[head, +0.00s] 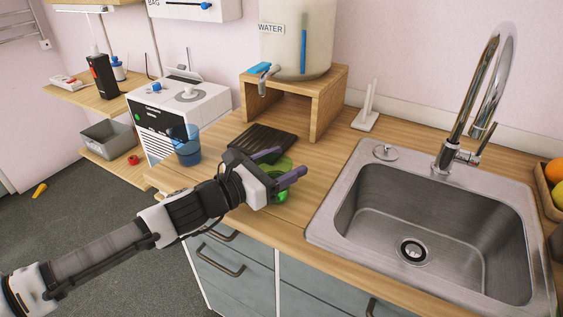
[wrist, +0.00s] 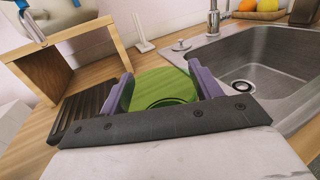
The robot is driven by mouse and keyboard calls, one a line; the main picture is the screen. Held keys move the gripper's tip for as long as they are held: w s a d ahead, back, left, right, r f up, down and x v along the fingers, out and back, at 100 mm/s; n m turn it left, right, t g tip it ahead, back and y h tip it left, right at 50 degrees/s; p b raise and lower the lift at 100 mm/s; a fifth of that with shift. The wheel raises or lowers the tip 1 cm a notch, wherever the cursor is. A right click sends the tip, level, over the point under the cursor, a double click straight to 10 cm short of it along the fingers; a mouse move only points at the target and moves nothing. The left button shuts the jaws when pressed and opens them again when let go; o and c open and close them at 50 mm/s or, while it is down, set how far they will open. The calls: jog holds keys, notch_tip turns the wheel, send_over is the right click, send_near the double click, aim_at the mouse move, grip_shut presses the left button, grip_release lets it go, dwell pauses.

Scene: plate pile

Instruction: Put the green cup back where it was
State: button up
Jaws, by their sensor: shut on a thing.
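The green cup (wrist: 162,88) is between the two purple fingers of my gripper (wrist: 165,85) in the wrist view, with a finger against each side. In the head view the green cup (head: 282,195) shows partly behind my gripper (head: 280,168), over the wooden counter left of the sink. My gripper is shut on it. Whether the cup's base touches the counter is hidden.
A dark slatted tray (head: 264,142) lies just behind my gripper. A wooden stand (head: 327,108) with a water dispenser (head: 297,40) is behind it. A blue cup (head: 186,146) stands at left by a white machine (head: 180,112). The sink (head: 430,215) is right.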

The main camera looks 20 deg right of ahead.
jog(key=shift+f, duration=0.15)
jog(key=o, duration=1.1)
jog(key=shift+o, duration=0.2)
jog(key=shift+r, duration=0.2)
jog(key=b+v, duration=0.2)
jog(key=v, duration=1)
jog(key=shift+b, duration=0.3)
